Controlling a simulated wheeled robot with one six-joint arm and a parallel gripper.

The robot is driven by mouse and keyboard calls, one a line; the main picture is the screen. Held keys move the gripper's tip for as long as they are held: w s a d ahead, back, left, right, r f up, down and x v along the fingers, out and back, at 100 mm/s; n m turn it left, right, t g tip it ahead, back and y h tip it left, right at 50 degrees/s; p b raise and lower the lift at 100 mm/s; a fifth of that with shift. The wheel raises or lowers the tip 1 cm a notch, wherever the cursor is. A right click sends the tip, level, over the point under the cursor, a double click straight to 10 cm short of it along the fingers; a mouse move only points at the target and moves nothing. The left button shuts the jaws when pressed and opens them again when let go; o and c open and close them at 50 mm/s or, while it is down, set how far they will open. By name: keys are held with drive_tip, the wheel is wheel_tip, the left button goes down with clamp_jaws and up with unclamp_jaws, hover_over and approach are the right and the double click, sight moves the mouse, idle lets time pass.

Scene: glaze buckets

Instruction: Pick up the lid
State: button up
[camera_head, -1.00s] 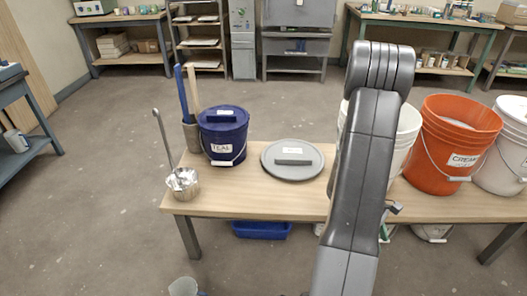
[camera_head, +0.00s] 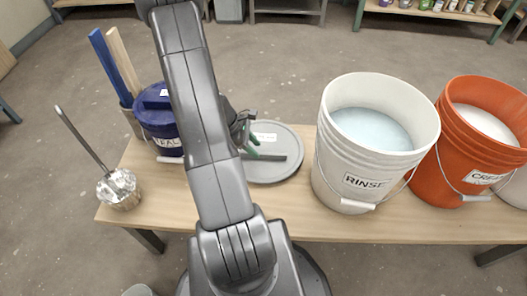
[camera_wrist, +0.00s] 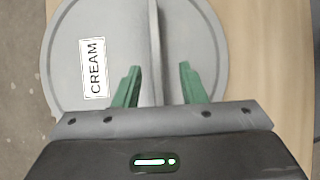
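The grey round lid (camera_head: 287,142) lies flat on the wooden table. It also shows in the wrist view (camera_wrist: 198,40), with a CREAM label (camera_wrist: 94,68) and a raised bar handle (camera_wrist: 155,45). My gripper (camera_head: 250,140) is over the lid in the head view. In the wrist view my gripper (camera_wrist: 158,78) is open, its green fingers apart, one on each side of the handle. Gaps show between the fingers and the handle. I cannot tell how far the fingertips are above the lid. My arm hides the lid's left part in the head view.
The blue TEAL bucket (camera_head: 158,122) stands left of the lid, partly behind my arm. The white RINSE bucket (camera_head: 345,160) stands close on its right, then the orange bucket (camera_head: 450,160).

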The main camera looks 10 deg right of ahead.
sight(261, 153)
drive_tip(key=x, duration=0.1)
drive_tip(key=b+x, duration=0.1)
drive_tip(key=x, duration=0.1)
drive_tip(key=shift+w+f, duration=0.15)
drive_tip(key=shift+w, duration=0.05)
drive_tip(key=shift+s+d+f, duration=0.1)
drive_tip(key=shift+d+f, duration=0.15)
drive_tip(key=shift+f, duration=0.1)
clamp_jaws()
